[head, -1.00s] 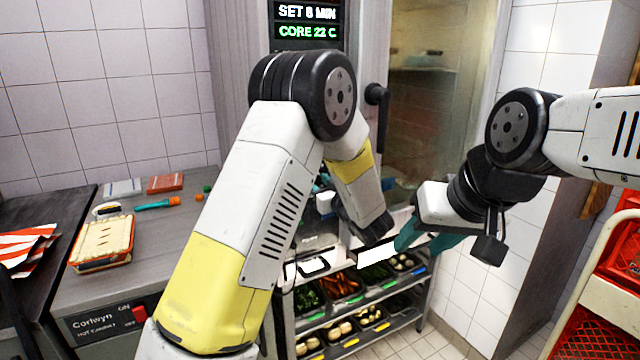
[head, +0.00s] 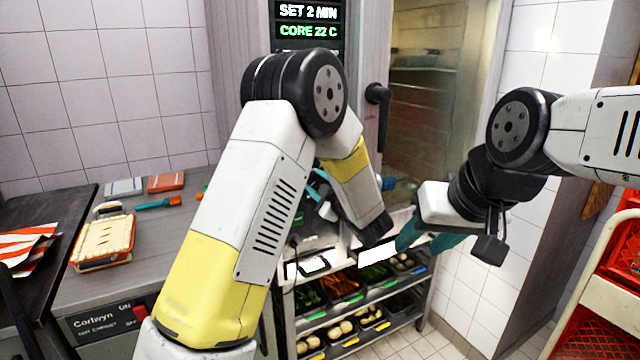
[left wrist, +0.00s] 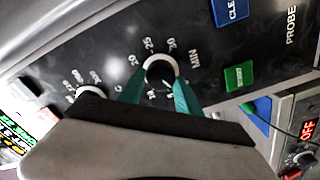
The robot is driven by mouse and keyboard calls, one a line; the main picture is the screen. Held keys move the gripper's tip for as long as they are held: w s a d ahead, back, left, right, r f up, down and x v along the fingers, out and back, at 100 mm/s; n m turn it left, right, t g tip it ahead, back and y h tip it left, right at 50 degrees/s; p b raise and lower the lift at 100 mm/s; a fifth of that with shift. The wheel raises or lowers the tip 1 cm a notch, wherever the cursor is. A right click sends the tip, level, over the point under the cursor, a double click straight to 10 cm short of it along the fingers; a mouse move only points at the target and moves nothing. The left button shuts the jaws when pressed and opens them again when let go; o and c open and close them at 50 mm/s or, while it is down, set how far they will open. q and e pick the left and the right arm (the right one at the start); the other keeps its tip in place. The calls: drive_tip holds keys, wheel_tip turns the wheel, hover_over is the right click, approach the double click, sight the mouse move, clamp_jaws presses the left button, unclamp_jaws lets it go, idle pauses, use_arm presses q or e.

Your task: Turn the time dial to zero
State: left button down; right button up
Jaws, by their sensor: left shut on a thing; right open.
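The time dial (left wrist: 161,72), marked MIN with numbers around it, is on a dark control panel in the left wrist view. My left gripper (left wrist: 157,90) has its teal fingers on both sides of the dial and is shut on it. In the head view my left arm hides the dial and most of that gripper. The display (head: 307,22) at the top reads SET 2 MIN and CORE 22 C. My right gripper (head: 404,238) is open, held low in front of the shelves; its fingertips are partly hidden.
A second dial (left wrist: 90,93), marked C, a green button (left wrist: 239,76) and a blue button (left wrist: 230,10) are near the time dial. A rack with food trays (head: 345,328) stands below. A counter (head: 165,230) is at left, a red crate trolley (head: 612,290) at right.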

use_arm(q)
drive_tip(key=shift+f+n, duration=0.15)
drive_tip(key=shift+n, duration=1.65)
drive_tip(key=c, duration=0.9)
unclamp_jaws()
drive_tip(key=shift+s, duration=0.1)
drive_tip(key=v, duration=0.7)
drive_tip(key=shift+s+d, duration=0.2)
drive_tip(key=shift+s, duration=0.05)
